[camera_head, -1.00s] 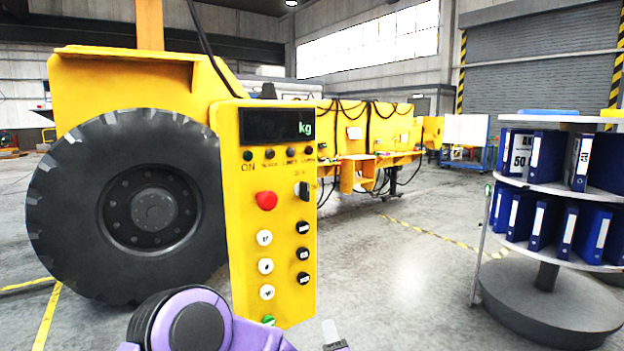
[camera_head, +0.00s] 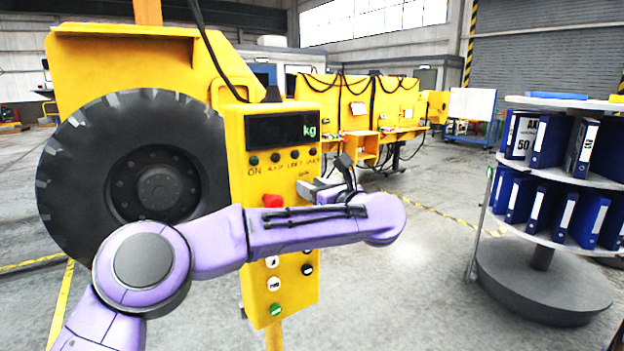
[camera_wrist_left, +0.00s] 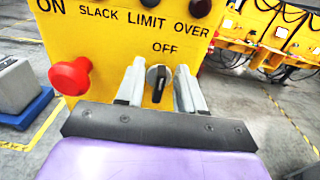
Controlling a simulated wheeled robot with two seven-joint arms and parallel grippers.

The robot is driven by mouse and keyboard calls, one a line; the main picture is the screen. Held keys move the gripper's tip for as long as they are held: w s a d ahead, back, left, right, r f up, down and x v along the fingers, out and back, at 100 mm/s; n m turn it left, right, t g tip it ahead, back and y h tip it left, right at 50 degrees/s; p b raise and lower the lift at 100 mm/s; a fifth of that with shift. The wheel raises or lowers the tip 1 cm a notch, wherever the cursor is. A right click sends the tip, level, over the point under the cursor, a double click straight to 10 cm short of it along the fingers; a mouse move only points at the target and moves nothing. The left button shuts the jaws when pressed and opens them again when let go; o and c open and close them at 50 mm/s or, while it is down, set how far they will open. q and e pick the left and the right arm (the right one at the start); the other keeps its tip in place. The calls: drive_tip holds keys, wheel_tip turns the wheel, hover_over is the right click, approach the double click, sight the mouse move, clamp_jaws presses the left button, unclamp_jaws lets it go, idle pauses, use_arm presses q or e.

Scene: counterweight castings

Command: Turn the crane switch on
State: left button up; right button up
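The yellow crane control box (camera_head: 256,165) stands in the middle of the head view, its lower front partly covered by my left arm. The crane switch (camera_wrist_left: 158,84), a small black rotary knob with an upright handle, sits below the OFF label in the left wrist view. My left gripper (camera_wrist_left: 160,88) is open, with one finger on each side of the switch and a visible gap to both. In the head view my left gripper (camera_head: 316,188) is at the right edge of the box front, where the switch is hidden. My right gripper is not in view.
A red mushroom button (camera_wrist_left: 70,76) is just left of the fingers. White and black buttons and a green button (camera_head: 276,310) are lower on the box. A big tyre (camera_head: 135,165) stands behind left; a round shelf with blue binders (camera_head: 545,290) stands right.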

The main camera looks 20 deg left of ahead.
use_arm(q)
drive_tip(key=shift+w+f, duration=0.1)
drive_tip(key=shift+w, duration=0.1)
clamp_jaws()
drive_tip(key=shift+m, duration=0.3)
drive_tip(key=m+p, duration=0.1)
drive_tip(key=m, duration=0.4)
drive_tip(key=m+p, duration=0.2)
drive_tip(key=m, duration=0.4)
drive_tip(key=w+d+f+m+p, duration=0.1)
drive_tip(key=m, duration=0.5)
drive_tip(key=shift+w, duration=0.1)
drive_tip(key=shift+a+f+m, duration=0.1)
drive_tip(key=shift+m, duration=0.2)
idle(0.3)
